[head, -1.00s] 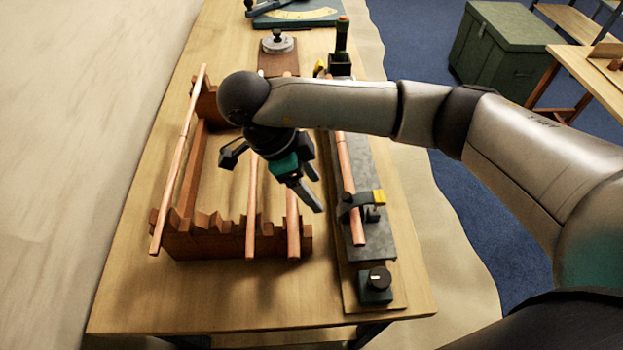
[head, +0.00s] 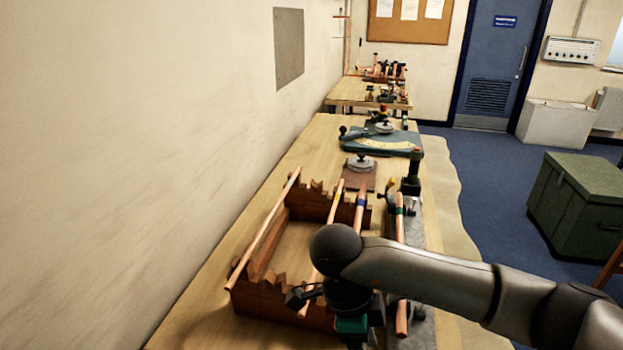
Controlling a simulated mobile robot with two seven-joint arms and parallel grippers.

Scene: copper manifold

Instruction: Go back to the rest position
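My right arm comes in from the right. My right gripper (head: 352,325) hangs at the bottom edge, over the near end of the bench, with its fingers cut off by the picture edge. Whether it is open or holds anything is hidden. A wooden notched rack (head: 264,299) lies below and beside it. Copper pipes rest across the rack, one on the left (head: 262,232) and others nearer the middle (head: 327,236). A further copper pipe (head: 400,219) lies along the grey fixture (head: 418,240) at the right, partly behind my arm. My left gripper is not in view.
A round metal device on a brown board (head: 361,166) and a teal bending tool (head: 385,143) stand farther along the bench (head: 219,290). A wall runs along the left. A green chest (head: 580,205) stands on the blue floor at right. A second bench (head: 345,94) is beyond.

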